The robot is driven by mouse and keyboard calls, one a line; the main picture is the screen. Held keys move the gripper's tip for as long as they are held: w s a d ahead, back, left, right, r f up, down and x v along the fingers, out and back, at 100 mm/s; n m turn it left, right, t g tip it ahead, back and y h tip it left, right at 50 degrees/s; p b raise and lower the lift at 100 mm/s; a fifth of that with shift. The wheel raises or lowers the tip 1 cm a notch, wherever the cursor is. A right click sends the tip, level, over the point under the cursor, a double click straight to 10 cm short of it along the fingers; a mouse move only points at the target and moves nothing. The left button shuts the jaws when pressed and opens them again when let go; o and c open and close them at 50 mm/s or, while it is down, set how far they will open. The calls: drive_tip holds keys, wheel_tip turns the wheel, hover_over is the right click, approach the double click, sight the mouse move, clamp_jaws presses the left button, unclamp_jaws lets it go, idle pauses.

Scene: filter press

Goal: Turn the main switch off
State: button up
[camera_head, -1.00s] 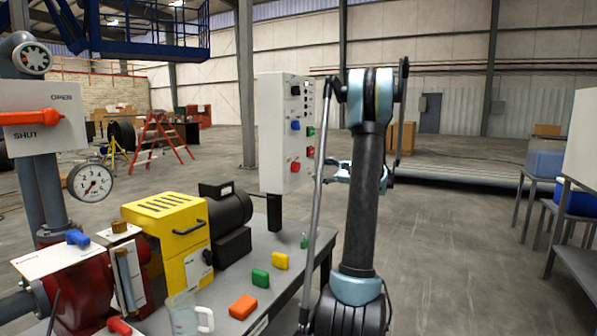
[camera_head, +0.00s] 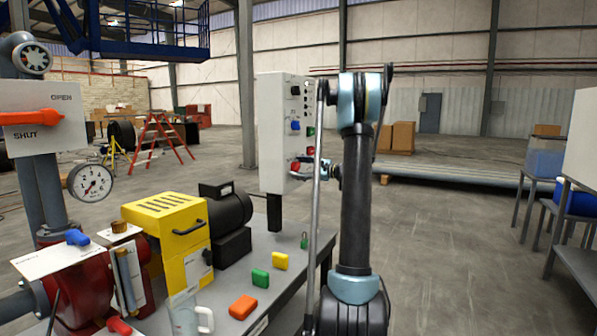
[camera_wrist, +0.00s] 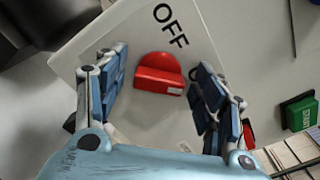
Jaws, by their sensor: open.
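The main switch is a red rotary knob (camera_wrist: 159,75) on a pale plate (camera_wrist: 120,35) marked OFF, seen close in the wrist view. In the head view a red knob (camera_head: 296,166) shows low on the white control panel (camera_head: 272,130). My gripper (camera_wrist: 155,90) is open, with one blue finger on each side of the red knob. The fingers appear apart from the knob; the depth between them is hard to judge. In the head view my gripper (camera_head: 305,172) is at the panel's lower front, partly hidden by my arm.
A green START button (camera_wrist: 299,112) sits right of the plate in the wrist view. A blue knob (camera_head: 295,126) is higher on the panel. The bench (camera_head: 275,237) below carries a yellow machine (camera_head: 170,222) and loose coloured blocks.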

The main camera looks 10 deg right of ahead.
drive_tip(key=c, duration=1.1)
drive_tip(key=shift+o, duration=0.2)
drive_tip(key=shift+n, duration=0.3)
drive_tip(key=n, duration=0.4)
drive_tip(key=shift+f, duration=0.1)
drive_tip(key=n, duration=0.5)
drive_tip(key=shift+s+f, duration=0.1)
drive_tip(key=shift+f, duration=0.05)
drive_tip(key=n, duration=0.4)
drive_tip(key=shift+f+n, duration=0.2)
drive_tip(key=shift+n, duration=1.9)
drive_tip(key=shift+d, duration=0.1)
